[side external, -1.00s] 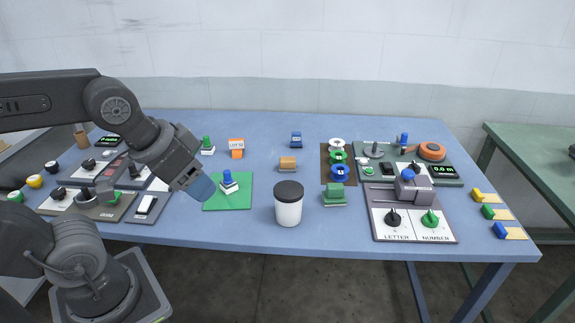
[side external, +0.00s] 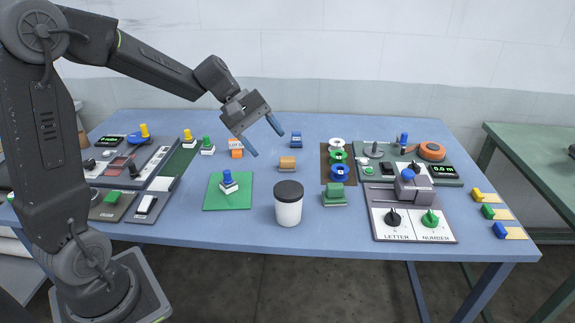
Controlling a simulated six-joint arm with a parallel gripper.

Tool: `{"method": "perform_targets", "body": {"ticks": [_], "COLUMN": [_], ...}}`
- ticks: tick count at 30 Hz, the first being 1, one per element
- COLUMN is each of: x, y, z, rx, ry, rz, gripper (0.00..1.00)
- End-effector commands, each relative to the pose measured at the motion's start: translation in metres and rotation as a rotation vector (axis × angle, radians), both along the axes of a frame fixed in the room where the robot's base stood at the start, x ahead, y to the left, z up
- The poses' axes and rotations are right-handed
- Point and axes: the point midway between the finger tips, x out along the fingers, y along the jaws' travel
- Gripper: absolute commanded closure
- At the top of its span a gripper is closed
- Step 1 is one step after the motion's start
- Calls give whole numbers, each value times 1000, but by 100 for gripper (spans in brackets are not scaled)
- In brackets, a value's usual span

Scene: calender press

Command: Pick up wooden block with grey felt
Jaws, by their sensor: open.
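A small wooden-brown block (side external: 287,164) sits on the blue table, a little right of the middle; grey felt on it is too small to make out.
A blue block (side external: 296,140) and an orange block (side external: 236,148) stand near the wooden one. A white cup with a black lid (side external: 288,205) stands in front of it. Coloured spools (side external: 339,159) and a green block (side external: 333,195) are to the right. A green mat (side external: 228,203) lies front left.

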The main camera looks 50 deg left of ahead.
Motion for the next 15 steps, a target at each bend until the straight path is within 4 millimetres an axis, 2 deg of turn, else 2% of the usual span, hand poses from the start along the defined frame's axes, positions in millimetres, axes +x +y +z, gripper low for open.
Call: {"method": "perform_targets", "body": {"ticks": [1,6,9,12,15], "x": [17,61,77,85,88], "y": [20,88,130,167,193], "z": [-13,-53,-80,-105,-124], "rx": [-84,-365,-521,-652,-744], "ry": [41,137,178,206,220], "rz": [95,404,572,710,806], "gripper": [36,36,36,36,36]}}
